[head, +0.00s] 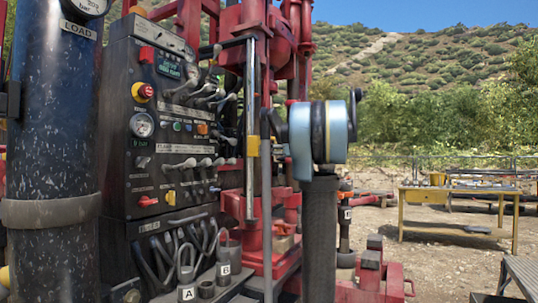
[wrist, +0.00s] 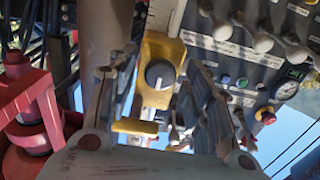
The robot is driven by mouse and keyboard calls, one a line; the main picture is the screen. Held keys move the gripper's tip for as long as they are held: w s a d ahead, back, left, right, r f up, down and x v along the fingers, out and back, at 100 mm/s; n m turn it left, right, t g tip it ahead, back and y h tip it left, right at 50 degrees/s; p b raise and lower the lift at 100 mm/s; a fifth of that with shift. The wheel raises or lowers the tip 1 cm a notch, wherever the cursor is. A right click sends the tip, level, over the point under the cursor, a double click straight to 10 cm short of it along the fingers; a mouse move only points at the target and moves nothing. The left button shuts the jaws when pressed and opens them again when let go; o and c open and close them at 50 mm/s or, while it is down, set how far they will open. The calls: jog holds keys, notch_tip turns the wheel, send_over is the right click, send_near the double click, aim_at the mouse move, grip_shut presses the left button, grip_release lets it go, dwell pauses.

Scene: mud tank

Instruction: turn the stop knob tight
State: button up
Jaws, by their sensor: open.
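A dark grey round knob with a pale pointer mark sits on a yellow block in the wrist view; the knob (wrist: 160,74) faces the camera, and the yellow block (wrist: 157,48) is fixed beside a post. No label on it is legible. My gripper (wrist: 158,80) is open, with one finger left and one right of the knob, apart from it and empty. In the head view a yellow block (head: 252,146) shows on the red rig's upright; the knob's face is not visible there. My arm hides part of that area, and the fingers are not clear there.
A control panel (head: 120,160) with levers and a red button (head: 145,91) on a yellow base stands left of the upright. A dark speckled cylinder (head: 45,150) is at far left. Red pipework (wrist: 40,110) is close left in the wrist view. A yellow workbench (head: 458,205) stands far right.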

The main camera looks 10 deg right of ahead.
jog(key=shift+w+a, duration=0.1)
jog(key=shift+c, duration=0.2)
jog(key=c, duration=1)
jog(key=shift+m, duration=0.3)
jog(key=shift+w+f+m, duration=0.1)
jog(key=shift+m, duration=4.6)
jog(key=shift+f+m, duration=0.1)
jog(key=shift+m, duration=4.6)
